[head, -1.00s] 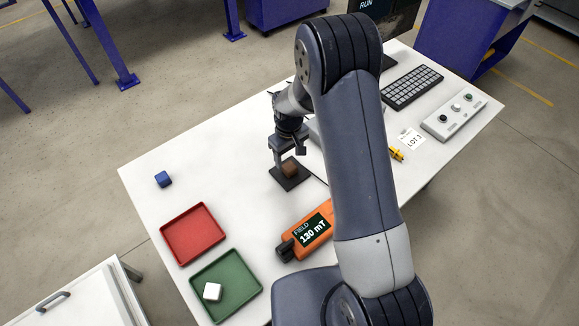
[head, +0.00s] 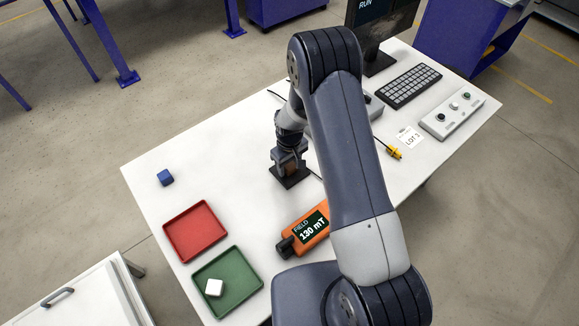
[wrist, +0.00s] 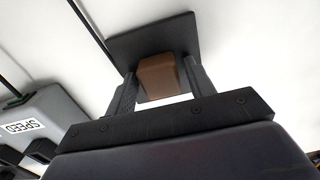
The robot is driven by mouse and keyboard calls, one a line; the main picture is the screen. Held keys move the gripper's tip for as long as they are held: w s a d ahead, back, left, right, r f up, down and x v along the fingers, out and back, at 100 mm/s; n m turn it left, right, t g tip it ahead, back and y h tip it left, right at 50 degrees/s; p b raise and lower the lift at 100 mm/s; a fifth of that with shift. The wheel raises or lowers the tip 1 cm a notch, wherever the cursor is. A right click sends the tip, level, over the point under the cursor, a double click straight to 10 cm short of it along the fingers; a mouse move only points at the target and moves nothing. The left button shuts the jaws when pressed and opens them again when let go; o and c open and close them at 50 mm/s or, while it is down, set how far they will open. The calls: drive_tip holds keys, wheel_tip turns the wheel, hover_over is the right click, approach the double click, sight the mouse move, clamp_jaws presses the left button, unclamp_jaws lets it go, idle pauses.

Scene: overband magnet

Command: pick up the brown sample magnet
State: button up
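The brown sample magnet (wrist: 157,78) is a small block on a dark square pad (wrist: 150,40). In the wrist view it sits between the two fingers of my gripper (wrist: 160,85). The fingers stand open on either side, with a pale gap showing by the right finger; whether either touches the block is unclear. In the head view my gripper (head: 288,165) is down over the pad (head: 291,181) and mostly hides the magnet.
A keyboard (head: 410,86) and button box (head: 459,116) are at right.

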drive_tip(key=c, duration=0.9)
drive_tip(key=shift+r, duration=0.15)
